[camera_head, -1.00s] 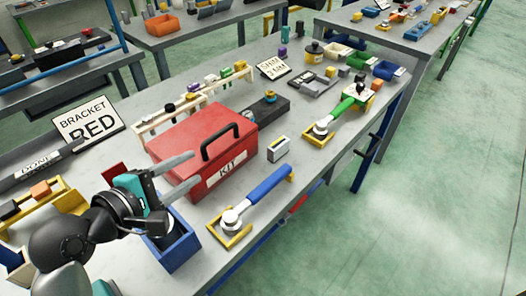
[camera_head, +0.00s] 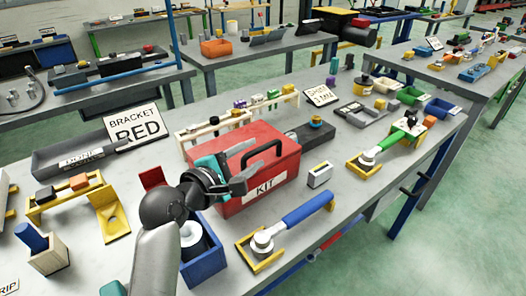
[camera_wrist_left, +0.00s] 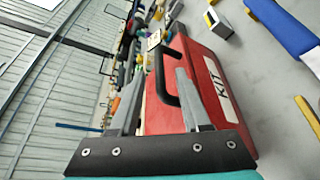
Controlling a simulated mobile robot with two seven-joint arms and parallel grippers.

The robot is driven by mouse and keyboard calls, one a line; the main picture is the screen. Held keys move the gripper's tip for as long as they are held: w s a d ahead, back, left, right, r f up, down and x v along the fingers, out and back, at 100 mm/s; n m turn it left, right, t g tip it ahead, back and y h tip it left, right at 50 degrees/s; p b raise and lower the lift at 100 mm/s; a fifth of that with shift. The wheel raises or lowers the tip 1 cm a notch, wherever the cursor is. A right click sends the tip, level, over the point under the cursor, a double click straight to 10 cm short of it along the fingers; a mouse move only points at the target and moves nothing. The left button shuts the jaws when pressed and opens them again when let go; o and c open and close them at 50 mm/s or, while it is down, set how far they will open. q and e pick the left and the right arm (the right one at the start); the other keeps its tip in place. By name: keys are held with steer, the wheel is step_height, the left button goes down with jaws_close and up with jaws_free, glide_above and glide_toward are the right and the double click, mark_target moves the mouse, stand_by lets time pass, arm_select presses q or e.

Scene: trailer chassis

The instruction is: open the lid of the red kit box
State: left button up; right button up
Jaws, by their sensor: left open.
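The red kit box (camera_head: 258,189) stands on the grey workbench with its lid shut. Its black handle (camera_head: 264,150) stands up from the lid, and a white KIT label is on the front. My left gripper (camera_head: 246,165) is open at the left end of the box, its fingers pointing toward the handle and covering part of the lid. In the left wrist view the red box (camera_wrist_left: 205,75) and its handle (camera_wrist_left: 160,80) show beyond and between the open fingers (camera_wrist_left: 160,72). I cannot tell whether a finger touches the box. My right gripper is not in view.
A blue bin (camera_head: 205,255) stands below my left wrist. A blue-handled tool (camera_head: 305,208) lies in a yellow holder in front of the box. A small grey-and-yellow block (camera_head: 320,175) is to the right.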

mark_target(257, 152)
arm_select(q)
steer(key=shift+b+x, duration=0.45)
steer(key=shift+x, duration=1.95)
jaws_close()
